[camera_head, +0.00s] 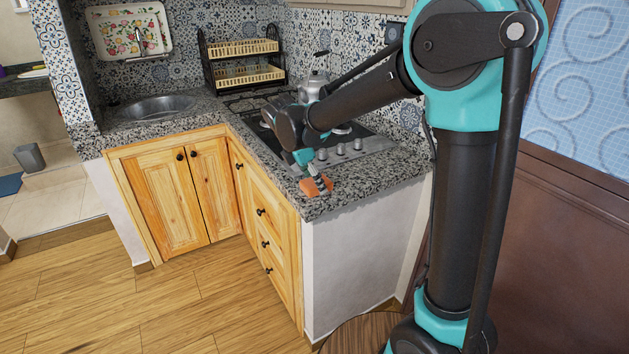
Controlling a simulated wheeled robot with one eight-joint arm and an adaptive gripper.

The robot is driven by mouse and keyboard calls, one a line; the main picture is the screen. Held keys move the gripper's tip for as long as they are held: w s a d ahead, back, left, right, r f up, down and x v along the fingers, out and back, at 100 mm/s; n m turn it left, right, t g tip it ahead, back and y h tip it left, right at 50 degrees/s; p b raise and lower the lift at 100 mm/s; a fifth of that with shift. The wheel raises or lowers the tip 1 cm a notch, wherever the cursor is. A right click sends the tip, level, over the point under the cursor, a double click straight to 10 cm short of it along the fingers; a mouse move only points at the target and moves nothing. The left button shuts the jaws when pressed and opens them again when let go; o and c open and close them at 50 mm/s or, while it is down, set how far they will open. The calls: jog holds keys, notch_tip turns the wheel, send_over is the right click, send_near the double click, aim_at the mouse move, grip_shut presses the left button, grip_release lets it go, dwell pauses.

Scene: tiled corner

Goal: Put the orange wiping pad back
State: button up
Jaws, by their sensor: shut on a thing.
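The orange wiping pad (312,187) is at the front right end of the granite counter (350,195), close to the counter's edge. My gripper (316,176) points down from the end of my arm and is shut on the pad from above. The fingers cover part of the pad's upper side. I cannot tell whether the pad touches the counter or is held slightly above it.
A stove (345,150) with front knobs lies just behind my gripper, with a metal kettle (313,84) on it. A two-tier rack (242,65) and a sink (150,108) are farther back. Wooden cabinets (175,190) stand below. Bare counter lies right of the pad.

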jog(key=o, duration=1.4)
jog(key=shift+o, duration=0.2)
jog(key=v, duration=1.2)
jog(key=s+d+f+m+y, duration=0.1)
jog(key=s+d+f+m, duration=0.1)
jog(key=d+f+m, duration=0.45)
jog(key=s+d+f+m+y, duration=0.1)
jog(key=d+f+m, duration=0.25)
jog(key=d, duration=0.55)
jog(key=s+d+f+m+t+y, duration=0.1)
jog(key=s+d+f+m, duration=1)
jog(key=s+d+m, duration=0.1)
jog(key=s+m, duration=0.1)
jog(key=m, duration=0.1)
jog(key=shift+d+f+m+t+y, duration=0.3)
jog(key=shift+f+m+y, duration=0.05)
jog(key=shift+m+y, duration=0.05)
jog(key=shift+s, duration=0.1)
